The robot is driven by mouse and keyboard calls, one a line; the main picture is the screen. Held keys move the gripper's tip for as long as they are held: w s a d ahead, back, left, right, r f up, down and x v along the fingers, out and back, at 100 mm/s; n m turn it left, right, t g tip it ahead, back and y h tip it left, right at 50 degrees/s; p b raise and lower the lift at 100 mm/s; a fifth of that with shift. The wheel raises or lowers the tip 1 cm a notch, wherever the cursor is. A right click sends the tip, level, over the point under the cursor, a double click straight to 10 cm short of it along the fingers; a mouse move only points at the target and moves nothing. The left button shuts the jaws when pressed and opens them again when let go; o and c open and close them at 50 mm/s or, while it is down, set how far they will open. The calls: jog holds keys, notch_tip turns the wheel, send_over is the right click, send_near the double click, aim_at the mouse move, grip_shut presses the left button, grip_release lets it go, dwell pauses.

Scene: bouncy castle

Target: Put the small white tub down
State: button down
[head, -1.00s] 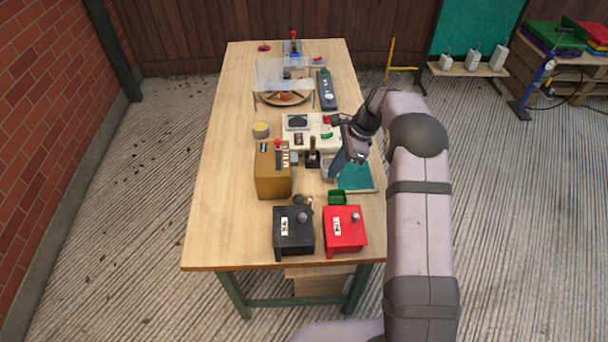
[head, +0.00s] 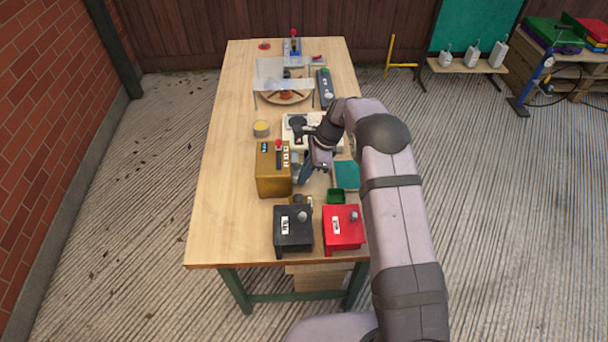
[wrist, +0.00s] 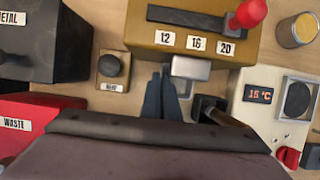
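My gripper (head: 305,178) is low over the table, close to the right side of the brass-coloured box (head: 270,170). In the wrist view its two dark fingers (wrist: 161,92) are close together and appear shut on a wall of the small white tub (wrist: 183,88). The tub is mostly hidden by the fingers and by the grey spout (wrist: 190,68) of the box, which lies above it in that picture. In the head view only a pale bit of the tub shows beside the fingers. I cannot tell whether its bottom touches the table.
A small block with a dark knob (wrist: 114,66) is left of the fingers in the wrist view. A dark upright part (wrist: 210,106) stands close on their right, beside the white temperature unit (wrist: 262,98). Black (head: 293,232) and red (head: 342,230) boxes stand nearer the front edge.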

jog(key=shift+f, duration=0.4)
jog(key=shift+f, duration=0.1)
jog(key=shift+f, duration=0.1)
jog(key=c, duration=2)
grip_release()
jog(key=shift+c, duration=0.2)
jog(key=b+v, duration=0.2)
jog(key=v, duration=1)
jog(key=shift+r, duration=0.25)
jog(key=s+d+n+h, duration=0.2)
jog(key=s+n, duration=0.7)
jog(key=s, duration=0.6)
jog(key=s+d+n+h, duration=0.2)
jog(key=s+d+n, duration=0.3)
jog(key=s+n, duration=0.4)
jog(key=s, duration=0.7)
jog(key=shift+s+f, duration=0.2)
jog(key=shift+s, duration=0.05)
